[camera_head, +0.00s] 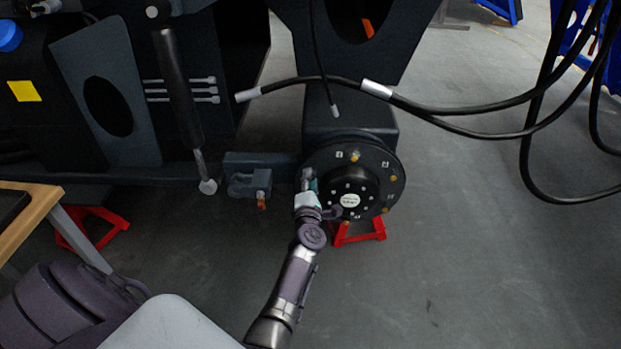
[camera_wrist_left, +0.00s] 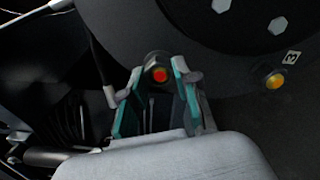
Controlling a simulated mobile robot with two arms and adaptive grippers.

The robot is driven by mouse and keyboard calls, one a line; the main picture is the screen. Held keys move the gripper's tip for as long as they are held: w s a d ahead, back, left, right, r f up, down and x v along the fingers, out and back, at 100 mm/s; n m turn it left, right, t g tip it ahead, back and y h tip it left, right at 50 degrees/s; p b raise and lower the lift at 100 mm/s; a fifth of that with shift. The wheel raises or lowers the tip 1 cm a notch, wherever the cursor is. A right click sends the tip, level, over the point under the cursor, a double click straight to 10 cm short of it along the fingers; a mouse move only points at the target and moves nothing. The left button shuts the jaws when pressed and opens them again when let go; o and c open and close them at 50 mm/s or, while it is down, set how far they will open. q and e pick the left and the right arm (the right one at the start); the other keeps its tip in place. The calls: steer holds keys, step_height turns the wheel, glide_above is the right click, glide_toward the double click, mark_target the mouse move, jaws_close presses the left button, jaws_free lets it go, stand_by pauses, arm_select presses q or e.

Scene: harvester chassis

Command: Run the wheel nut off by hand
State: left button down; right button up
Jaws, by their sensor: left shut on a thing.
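The dark round wheel hub (camera_head: 378,160) faces me on the chassis, with a raised centre and a pale label. Several yellow-tipped studs or nuts sit around its rim, one of them at the top (camera_head: 355,156). My left gripper (camera_head: 308,184) is at the hub's left rim. In the left wrist view its teal-lined fingers (camera_wrist_left: 159,80) are shut on a wheel nut (camera_wrist_left: 158,74) with a red-orange centre. The fingers hide that nut in the head view. Another yellow-tipped stud (camera_wrist_left: 275,81) shows to the right. My right gripper is not in view.
A bracket (camera_head: 248,185) sticks out just left of the hub. A red stand (camera_head: 360,229) is on the floor below it. Black hoses (camera_head: 460,110) hang at upper right. A wooden-topped table (camera_head: 22,215) is at lower left. The floor at right is clear.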

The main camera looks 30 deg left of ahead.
arm_select(q)
steer(key=n, duration=0.2)
steer(key=n+b, duration=0.1)
steer(key=shift+s+d+f+n, duration=0.1)
steer(key=shift+d+f+n, duration=0.1)
steer(key=shift+n, duration=0.2)
steer(key=c, duration=1.2)
jaws_free()
steer(key=shift+a, duration=0.1)
steer(key=shift+c, duration=0.2)
steer(key=o, duration=0.5)
steer(key=shift+r, duration=0.15)
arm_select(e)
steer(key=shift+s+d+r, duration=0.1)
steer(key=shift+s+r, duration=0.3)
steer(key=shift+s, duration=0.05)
arm_select(q)
steer(key=shift+c, duration=1.2)
